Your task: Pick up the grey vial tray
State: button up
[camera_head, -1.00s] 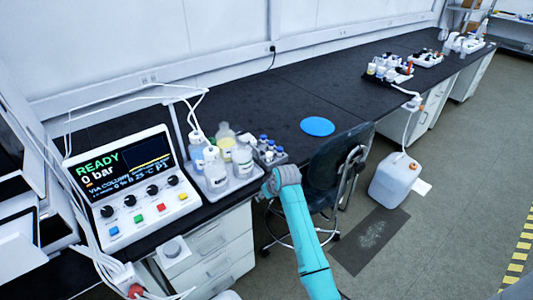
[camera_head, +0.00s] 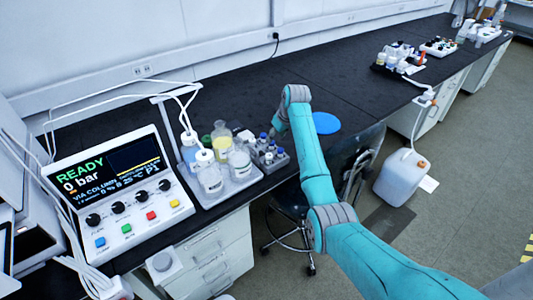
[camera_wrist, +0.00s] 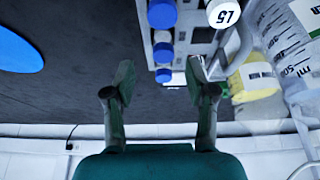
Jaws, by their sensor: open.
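The grey vial tray (camera_head: 281,161) sits on the black bench, right of the bottle tray, holding several small vials, some with blue caps. In the wrist view the tray (camera_wrist: 203,36) shows at the top right of centre, with a row of blue-capped vials (camera_wrist: 162,45) along its side and a white cap marked L5. My gripper (camera_wrist: 161,82) is open and empty, its fingers spread either side of the end of that row. In the head view my wrist hangs over the bench just behind the tray, and the fingers are mostly hidden. I cannot tell the exact finger height.
A light tray (camera_head: 246,182) with several bottles stands against the vial tray's left. A blue disc (camera_head: 326,123) lies to the right; it also shows in the wrist view (camera_wrist: 18,50). A control unit (camera_head: 115,195) is farther left. A chair (camera_head: 360,150) stands in front. The bench behind is bare.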

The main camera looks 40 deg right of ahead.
aim_at(265, 150)
jog(key=shift+x, duration=2.95)
jog(key=shift+w+a, duration=0.1)
jog(key=shift+a, duration=0.1)
jog(key=shift+r, duration=0.1)
grip_shut()
